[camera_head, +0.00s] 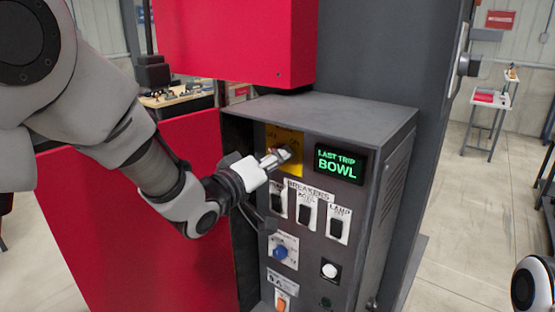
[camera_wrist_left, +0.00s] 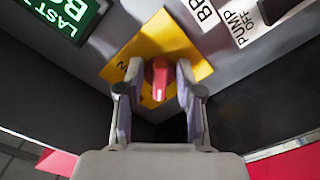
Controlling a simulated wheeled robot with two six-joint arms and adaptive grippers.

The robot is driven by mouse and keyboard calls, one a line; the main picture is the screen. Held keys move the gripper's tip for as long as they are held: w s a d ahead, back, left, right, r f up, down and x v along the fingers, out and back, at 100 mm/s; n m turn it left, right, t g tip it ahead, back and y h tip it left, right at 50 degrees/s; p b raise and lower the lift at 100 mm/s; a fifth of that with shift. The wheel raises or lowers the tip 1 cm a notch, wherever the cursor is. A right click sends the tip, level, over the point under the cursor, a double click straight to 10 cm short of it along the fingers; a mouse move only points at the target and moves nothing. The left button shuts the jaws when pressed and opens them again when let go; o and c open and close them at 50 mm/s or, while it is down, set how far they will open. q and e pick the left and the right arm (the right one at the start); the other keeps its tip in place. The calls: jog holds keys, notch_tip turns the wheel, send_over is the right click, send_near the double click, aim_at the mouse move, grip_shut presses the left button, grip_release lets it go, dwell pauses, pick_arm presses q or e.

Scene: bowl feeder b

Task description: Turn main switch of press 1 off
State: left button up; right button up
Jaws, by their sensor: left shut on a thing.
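The press control box (camera_head: 372,130) is a grey cabinet. Its main switch is a red handle (camera_wrist_left: 158,76) on a yellow plate, seen between the fingers in the left wrist view. The yellow plate (camera_wrist_left: 163,38) also shows in the head view (camera_head: 294,167), with ON and OFF lettering partly covered by the gripper. My left gripper (camera_head: 279,157) is at the switch, and it shows in the left wrist view (camera_wrist_left: 157,80) with its fingers on both sides of the red handle, shut on it. The handle itself is mostly hidden in the head view. My right gripper is not in view.
A green-lettered display (camera_head: 339,164) reads LAST TRIP BOWL. A red press part (camera_head: 240,40) overhangs the box.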

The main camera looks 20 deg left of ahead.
pick_arm(q)
jog(key=shift+r, duration=0.2)
jog(key=o, duration=0.7)
jog(key=shift+o, duration=0.2)
jog(key=v, duration=0.9)
jog(key=s+f+n+g+y+b, duration=0.3)
jog(key=f+g+b, duration=0.45)
jog(key=f, duration=3.25)
jog(key=s+a+f+m+g+y+b, duration=0.1)
jog(key=s+a+f+m+g, duration=0.1)
jog(key=s+f, duration=0.9)
jog(key=s+a+f+m+g+y+b, duration=0.2)
jog(key=s+f+m+g, duration=0.3)
jog(key=s+f, duration=0.7)
jog(key=shift+s+a+m+g+b, duration=0.35)
jog(key=shift+s+g, duration=0.25)
jog(key=shift+g, duration=0.65)
